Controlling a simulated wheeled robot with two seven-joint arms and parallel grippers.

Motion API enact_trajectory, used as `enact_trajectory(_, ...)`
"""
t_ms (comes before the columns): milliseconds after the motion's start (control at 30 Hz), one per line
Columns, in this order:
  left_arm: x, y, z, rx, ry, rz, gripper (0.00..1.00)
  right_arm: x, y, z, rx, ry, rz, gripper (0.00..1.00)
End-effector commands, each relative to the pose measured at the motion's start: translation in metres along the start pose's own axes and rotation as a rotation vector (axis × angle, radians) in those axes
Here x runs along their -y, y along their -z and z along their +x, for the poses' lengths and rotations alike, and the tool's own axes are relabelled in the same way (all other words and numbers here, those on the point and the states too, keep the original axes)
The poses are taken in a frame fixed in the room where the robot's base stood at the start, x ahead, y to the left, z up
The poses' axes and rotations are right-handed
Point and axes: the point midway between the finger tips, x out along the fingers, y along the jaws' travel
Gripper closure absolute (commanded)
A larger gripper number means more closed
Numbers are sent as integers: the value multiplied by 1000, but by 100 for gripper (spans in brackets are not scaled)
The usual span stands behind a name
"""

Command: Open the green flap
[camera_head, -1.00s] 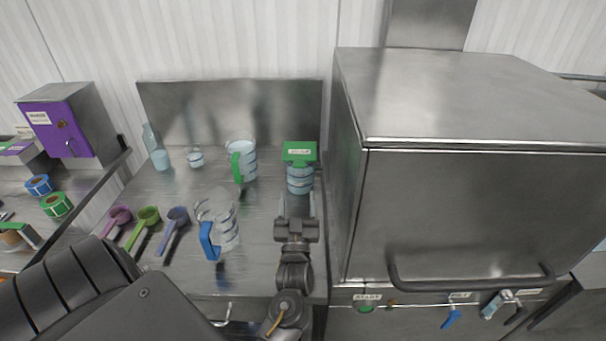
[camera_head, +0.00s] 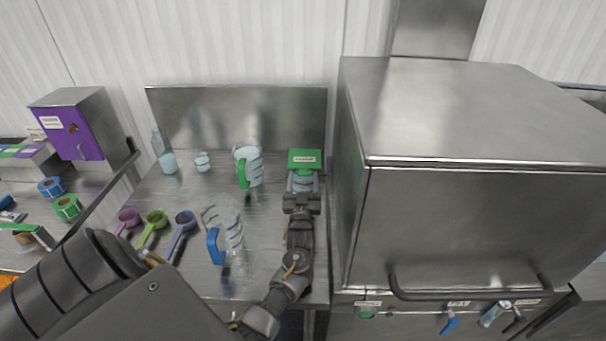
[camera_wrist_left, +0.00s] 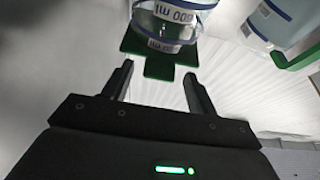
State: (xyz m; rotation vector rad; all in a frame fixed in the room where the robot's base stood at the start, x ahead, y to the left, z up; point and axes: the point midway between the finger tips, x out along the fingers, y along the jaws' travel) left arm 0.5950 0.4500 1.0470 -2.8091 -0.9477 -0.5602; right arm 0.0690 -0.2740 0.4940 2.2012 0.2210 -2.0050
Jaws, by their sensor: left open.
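The green flap (camera_head: 305,157) is the lid with a white label on a clear container (camera_head: 302,182) at the right of the steel table. The flap looks closed over the container's top. My right gripper is not visible.
A green-handled jug (camera_head: 252,166) stands left of the container, and a blue-handled jug (camera_head: 230,240) stands nearer. Purple, green and blue scoops (camera_head: 183,222) lie further left. A large steel machine (camera_head: 455,225) closely borders the right. A steel backsplash (camera_head: 235,118) stands behind.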

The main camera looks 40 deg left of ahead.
Motion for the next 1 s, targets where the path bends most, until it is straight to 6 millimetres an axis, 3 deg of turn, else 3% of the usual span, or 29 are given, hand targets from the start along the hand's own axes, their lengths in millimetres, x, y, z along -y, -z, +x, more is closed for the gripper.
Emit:
enact_trajectory(100,0,2,8,1,-1,1,42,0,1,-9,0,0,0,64)
enact_trajectory(433,0,0,9,0,-1,0,42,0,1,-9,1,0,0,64)
enact_trajectory(867,0,0,9,0,-1,0,98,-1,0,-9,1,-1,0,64)
enact_trajectory(1000,-1,0,9,0,-2,0,100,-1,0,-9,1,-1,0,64)
